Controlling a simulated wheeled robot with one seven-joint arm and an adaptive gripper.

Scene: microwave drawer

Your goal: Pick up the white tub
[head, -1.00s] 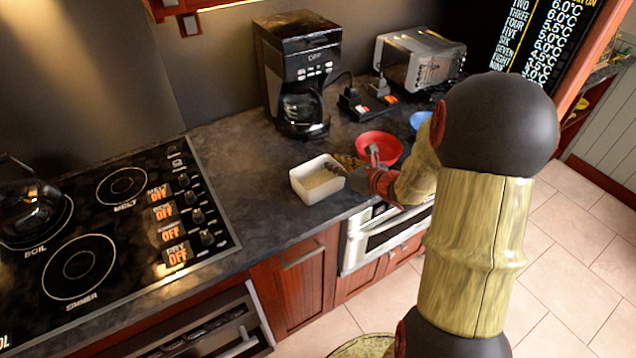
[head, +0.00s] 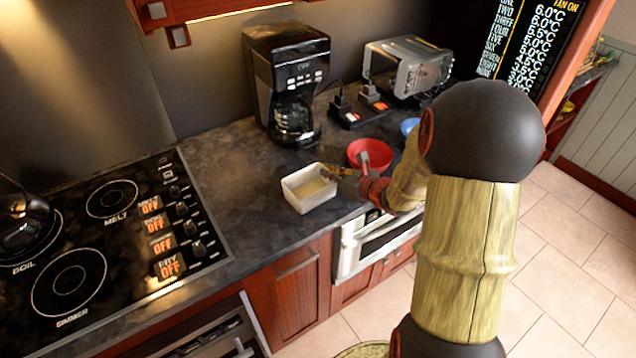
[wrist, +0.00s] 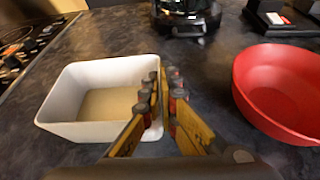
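The white tub (head: 309,192) is a square, open container standing on the dark counter, left of the red bowl. It also shows in the wrist view (wrist: 85,130), with a tan inner floor. My gripper (head: 341,176) is at the tub's right side. In the wrist view, its two fingers (wrist: 163,88) are apart, with a narrow gap between them. The left finger overlaps the tub's right side and the right finger is outside it. The right wall lies at the gap, partly hidden by the left finger. I see no clear contact.
A red bowl (head: 371,153) stands close right of my gripper. A black coffee maker (head: 288,80) and a toaster oven (head: 408,66) stand behind. Bare counter (head: 230,165) lies between cooktop and tub.

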